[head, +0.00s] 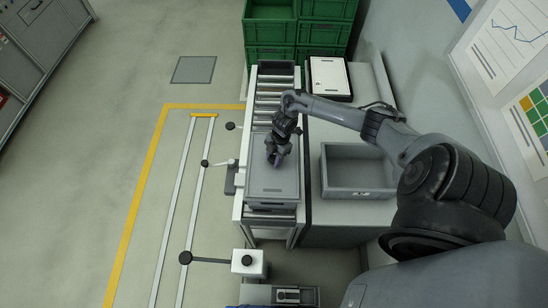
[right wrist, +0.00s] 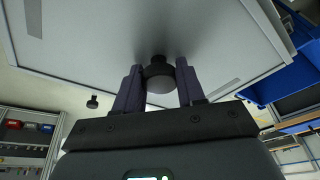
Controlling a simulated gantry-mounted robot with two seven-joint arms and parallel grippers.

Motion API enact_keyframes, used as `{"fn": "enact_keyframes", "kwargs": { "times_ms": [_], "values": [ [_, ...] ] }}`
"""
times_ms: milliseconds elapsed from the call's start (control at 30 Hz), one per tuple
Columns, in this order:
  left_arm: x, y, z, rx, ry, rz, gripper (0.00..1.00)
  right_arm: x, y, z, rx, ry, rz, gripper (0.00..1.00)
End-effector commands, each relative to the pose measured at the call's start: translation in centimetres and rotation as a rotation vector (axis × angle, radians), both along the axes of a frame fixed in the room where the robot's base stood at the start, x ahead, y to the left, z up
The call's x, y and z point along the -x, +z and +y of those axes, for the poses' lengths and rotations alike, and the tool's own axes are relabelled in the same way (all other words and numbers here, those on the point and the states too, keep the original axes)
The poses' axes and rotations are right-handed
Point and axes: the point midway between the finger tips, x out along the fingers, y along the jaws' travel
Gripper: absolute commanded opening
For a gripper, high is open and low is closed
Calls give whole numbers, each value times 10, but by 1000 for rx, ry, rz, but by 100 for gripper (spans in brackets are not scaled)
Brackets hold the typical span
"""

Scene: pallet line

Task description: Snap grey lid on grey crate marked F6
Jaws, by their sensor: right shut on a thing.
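A flat grey lid (head: 273,182) lies over the near end of the roller conveyor. My right gripper (head: 277,158) is above it, and in the right wrist view its two fingers are shut on the black knob (right wrist: 160,82) of the lid (right wrist: 215,45). A grey crate edge (head: 272,206) shows under the lid's near side; I cannot tell whether the lid is seated or slightly above it. No F6 mark is readable there. A second grey crate (head: 355,192), open and empty, stands on the side bench, with a small white mark too small to read. My left gripper is not seen.
Bare conveyor rollers (head: 275,90) run behind the lid. A white panel in a black frame (head: 329,77) lies on the bench (head: 330,128). Green crates (head: 270,32) are stacked at the back. A post with a black knob (head: 248,261) stands near the conveyor's front. The left floor is mostly clear.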

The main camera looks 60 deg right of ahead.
Motion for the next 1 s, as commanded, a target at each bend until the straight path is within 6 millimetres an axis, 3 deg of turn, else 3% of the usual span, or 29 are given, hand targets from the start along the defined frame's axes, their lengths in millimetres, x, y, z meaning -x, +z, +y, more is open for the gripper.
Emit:
{"fn": "enact_keyframes", "kwargs": {
  "times_ms": [167,200,367,567,733,1000],
  "values": [
    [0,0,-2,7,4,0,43,0,0,0,0,0,0,4],
    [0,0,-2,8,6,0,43,0,0,0,0,0,-1,44],
    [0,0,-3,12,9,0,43,0,0,0,0,0,0,68],
    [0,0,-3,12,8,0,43,0,0,0,0,0,0,69],
    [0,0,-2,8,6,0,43,0,0,0,1,0,1,93],
    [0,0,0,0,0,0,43,0,0,0,0,0,0,94]
  ]
}}
